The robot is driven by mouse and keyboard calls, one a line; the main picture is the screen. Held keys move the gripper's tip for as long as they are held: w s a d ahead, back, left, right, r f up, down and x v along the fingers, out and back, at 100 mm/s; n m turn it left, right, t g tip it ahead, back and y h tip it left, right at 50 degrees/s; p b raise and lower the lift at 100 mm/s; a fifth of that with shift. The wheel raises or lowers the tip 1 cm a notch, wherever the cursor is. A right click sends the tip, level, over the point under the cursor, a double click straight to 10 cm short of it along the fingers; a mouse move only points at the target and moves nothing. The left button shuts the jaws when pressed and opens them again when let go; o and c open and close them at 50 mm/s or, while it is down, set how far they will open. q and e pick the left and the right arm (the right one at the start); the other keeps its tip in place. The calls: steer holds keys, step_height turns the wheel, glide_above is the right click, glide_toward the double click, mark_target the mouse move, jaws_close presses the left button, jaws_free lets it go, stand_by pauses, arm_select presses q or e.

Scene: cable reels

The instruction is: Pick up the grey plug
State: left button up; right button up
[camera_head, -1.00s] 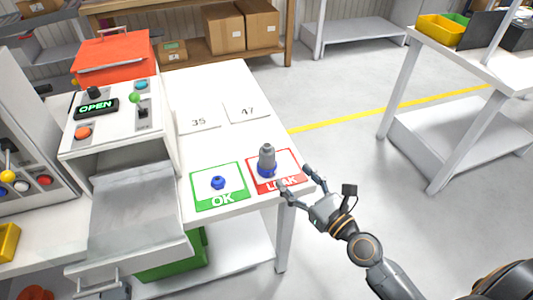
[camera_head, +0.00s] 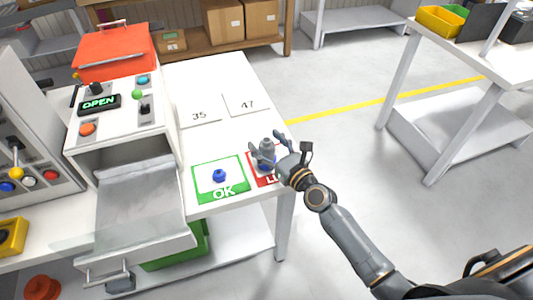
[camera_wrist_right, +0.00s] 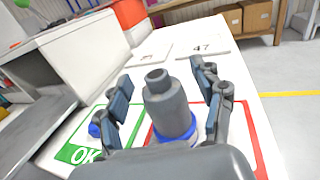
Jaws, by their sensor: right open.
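The grey plug (camera_head: 267,151) stands upright with a blue base on the red-framed card (camera_head: 256,181) at the table's right edge. In the right wrist view the grey plug (camera_wrist_right: 166,104) stands between the two fingers, with a gap visible on each side. My right gripper (camera_head: 269,147) is open around the plug from the front right and hides part of the red card. It also shows in the right wrist view (camera_wrist_right: 165,98). My left gripper is not in view.
A green OK card (camera_head: 208,190) with a small blue piece (camera_head: 219,175) lies just left of the plug. Cards marked 35 (camera_head: 198,117) and 47 (camera_head: 246,105) lie farther back. A machine with an open drawer (camera_head: 140,205) stands to the left.

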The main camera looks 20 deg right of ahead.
steer(key=shift+s, duration=0.1)
steer(key=shift+c, duration=0.2)
jaws_close()
steer(key=shift+r, duration=0.15)
